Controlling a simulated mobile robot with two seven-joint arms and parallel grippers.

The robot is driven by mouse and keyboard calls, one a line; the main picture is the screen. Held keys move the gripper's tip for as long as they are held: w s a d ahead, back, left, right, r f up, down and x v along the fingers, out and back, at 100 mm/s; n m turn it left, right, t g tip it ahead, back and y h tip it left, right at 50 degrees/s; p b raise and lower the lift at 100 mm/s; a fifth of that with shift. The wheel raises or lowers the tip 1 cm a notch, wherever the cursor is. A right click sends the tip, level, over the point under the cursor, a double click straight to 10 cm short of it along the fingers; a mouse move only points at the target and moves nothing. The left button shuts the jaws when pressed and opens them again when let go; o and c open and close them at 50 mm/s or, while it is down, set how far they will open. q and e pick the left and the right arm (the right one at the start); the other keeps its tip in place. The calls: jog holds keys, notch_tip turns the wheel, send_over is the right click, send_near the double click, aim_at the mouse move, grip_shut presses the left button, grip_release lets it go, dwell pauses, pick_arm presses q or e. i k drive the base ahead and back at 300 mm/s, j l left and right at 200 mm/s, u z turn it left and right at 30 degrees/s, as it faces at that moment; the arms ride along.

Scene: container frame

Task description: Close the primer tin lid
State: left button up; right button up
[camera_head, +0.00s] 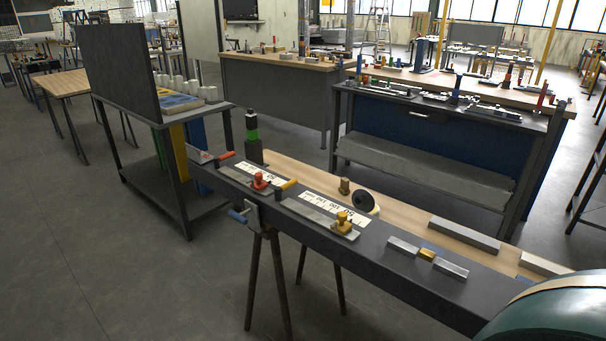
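A small round thing with a dark upright disc (362,202) and a pale yellow part at its right stands on the wooden strip along the back of the long dark bench (385,275). It may be the primer tin with its lid raised, but it is too small to tell for sure. No other tin can be made out clearly. Neither of my grippers is in view.
The bench holds a red-knobbed block (259,181), a brass block (343,223), metal bars (464,234) and a dark green-banded cylinder (252,137). A blue vise handle (238,216) juts from its front. A blue workbench (430,145) stands behind. Floor at front left is clear.

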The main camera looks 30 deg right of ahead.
aim_at(362, 199)
jog(key=z, duration=1.35)
